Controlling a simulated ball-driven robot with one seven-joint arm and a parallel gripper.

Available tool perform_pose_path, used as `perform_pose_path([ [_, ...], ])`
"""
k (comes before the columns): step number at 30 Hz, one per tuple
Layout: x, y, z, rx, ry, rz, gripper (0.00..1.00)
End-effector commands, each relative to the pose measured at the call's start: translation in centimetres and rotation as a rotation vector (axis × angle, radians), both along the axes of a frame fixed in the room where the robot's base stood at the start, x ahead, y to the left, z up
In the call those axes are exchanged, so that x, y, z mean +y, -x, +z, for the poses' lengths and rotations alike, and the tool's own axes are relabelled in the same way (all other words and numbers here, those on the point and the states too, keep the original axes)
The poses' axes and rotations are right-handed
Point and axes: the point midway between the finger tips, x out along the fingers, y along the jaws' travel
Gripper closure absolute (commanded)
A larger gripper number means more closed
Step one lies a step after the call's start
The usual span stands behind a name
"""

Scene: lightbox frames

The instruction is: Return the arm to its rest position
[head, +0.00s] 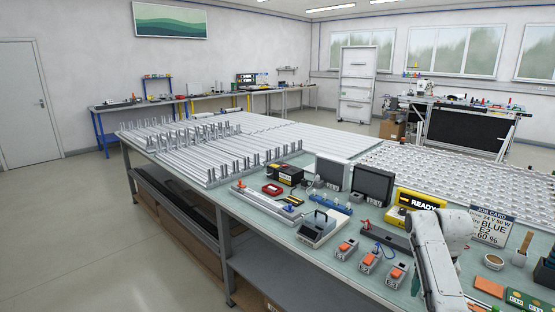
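My white arm (436,256) shows at the lower right, in front of the long workbench (228,226). It is bent, with a rounded joint at the top, and one link runs down toward the bottom edge of the picture. The end of the arm is not visible, so my gripper is out of view. The arm hides part of the bench top behind it.
Close to the arm are a yellow READY box (420,200), a job card (489,227), orange-topped devices (370,260) and an orange pad (489,287). Open floor (90,230) lies left of the bench.

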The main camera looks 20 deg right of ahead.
Motion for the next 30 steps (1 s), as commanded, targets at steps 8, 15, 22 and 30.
perform_pose_path([
  [8, 10.7, 2.2, -7.6, -0.013, 0.000, 0.176, 0.41],
  [15, 19.8, 7.8, -12.0, -0.030, 0.008, 0.345, 0.41],
  [22, 26.4, 15.5, -13.4, -0.043, 0.023, 0.503, 0.41],
  [30, 30.5, 23.9, -11.9, -0.055, 0.047, 0.663, 0.41],
])
